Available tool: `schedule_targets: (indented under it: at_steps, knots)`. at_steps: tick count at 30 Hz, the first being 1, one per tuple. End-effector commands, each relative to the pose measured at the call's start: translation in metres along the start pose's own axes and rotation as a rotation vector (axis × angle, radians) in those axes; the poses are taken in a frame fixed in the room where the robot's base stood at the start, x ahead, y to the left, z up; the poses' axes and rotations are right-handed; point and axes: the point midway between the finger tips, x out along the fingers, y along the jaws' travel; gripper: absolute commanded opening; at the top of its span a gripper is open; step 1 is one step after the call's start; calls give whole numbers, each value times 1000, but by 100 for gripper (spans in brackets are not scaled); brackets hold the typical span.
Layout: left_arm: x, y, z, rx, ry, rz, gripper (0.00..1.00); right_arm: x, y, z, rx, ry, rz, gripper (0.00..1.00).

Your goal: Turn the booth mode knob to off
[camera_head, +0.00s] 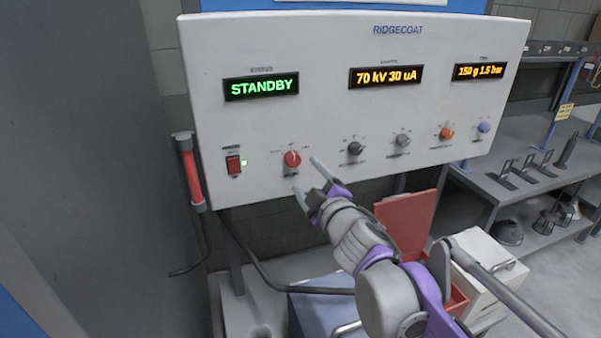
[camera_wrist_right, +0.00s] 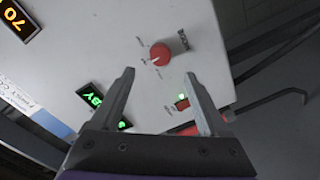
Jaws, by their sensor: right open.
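The red knob (camera_head: 292,158) sits at the lower left of the white control panel (camera_head: 340,110). The labels around it are too small to read. My right gripper (camera_head: 306,176) is open and empty, just below and right of the red knob in the head view. In the right wrist view the red knob (camera_wrist_right: 160,54) lies beyond and between the two fingers of my right gripper (camera_wrist_right: 160,85), apart from them. The status display (camera_head: 261,87) reads STANDBY in green. My left gripper is not in view.
A red rocker switch (camera_head: 233,164) with a green light is left of the knob. A red-handled device (camera_head: 191,172) hangs at the panel's left edge. Shelves (camera_head: 545,150) stand at the right.

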Motion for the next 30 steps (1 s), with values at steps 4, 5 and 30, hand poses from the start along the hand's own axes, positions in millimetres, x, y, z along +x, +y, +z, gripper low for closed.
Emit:
schedule_targets:
  at_steps: [4, 5, 30]
  knots:
    - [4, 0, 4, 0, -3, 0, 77, -20, 0, 0, 1, -1, 0, 78]
    - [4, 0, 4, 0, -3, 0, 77, -22, 0, 0, 1, 0, 0, 78]
    - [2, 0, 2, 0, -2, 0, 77, -144, -59, 149, 457, -547, 24, 78]
